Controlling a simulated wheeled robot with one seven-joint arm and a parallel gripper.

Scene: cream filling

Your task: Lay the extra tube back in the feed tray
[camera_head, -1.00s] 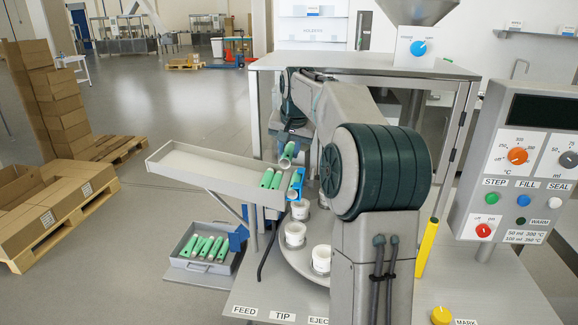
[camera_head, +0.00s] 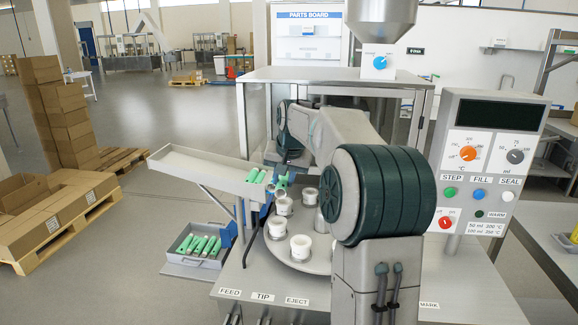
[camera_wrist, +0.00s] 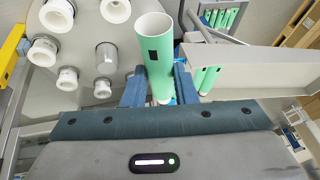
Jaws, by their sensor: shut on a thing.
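The extra tube (camera_wrist: 154,55) is light green with a dark mark. In the wrist view it stands between the blue fingers of my gripper (camera_wrist: 158,92), its open white mouth toward the camera. My gripper is shut on it. In the head view the tube (camera_head: 282,182) shows just right of the feed tray's lower end, partly hidden by my gripper (camera_head: 273,190).
A round turntable (camera_head: 285,258) with white cup-like holders (camera_head: 300,247) lies beside and below my gripper. A lower grey tray (camera_head: 186,256) holds several green tubes. The control panel (camera_head: 490,165) stands at the right. Cartons on pallets (camera_head: 55,220) are at the left.

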